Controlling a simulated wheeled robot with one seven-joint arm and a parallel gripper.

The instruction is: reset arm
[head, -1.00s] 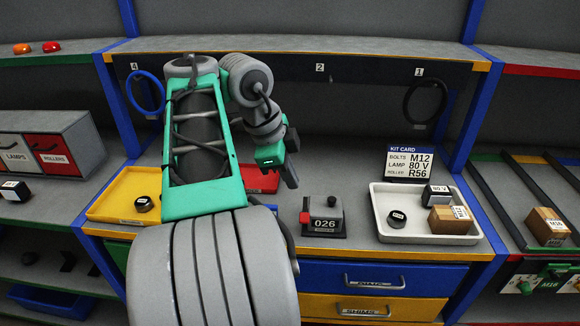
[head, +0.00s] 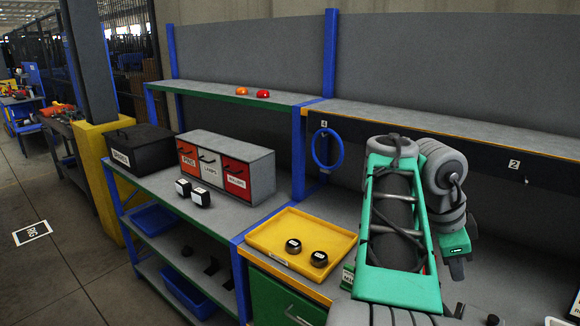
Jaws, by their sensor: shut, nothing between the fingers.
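My arm is folded upright at the right of the head view, with its green and grey links over the bench. My gripper (head: 457,269) hangs from the wrist at the right, pointing down. Its dark fingers are small in the picture and look closed, with nothing held. It is above the grey bench top, apart from the objects that show.
A yellow tray (head: 262,244) with two dark round pieces lies left of my arm. A drawer cabinet (head: 262,172) and a black box (head: 140,150) stand farther left. A blue ring (head: 316,160) hangs at hook 4. Open floor (head: 50,285) shows at left.

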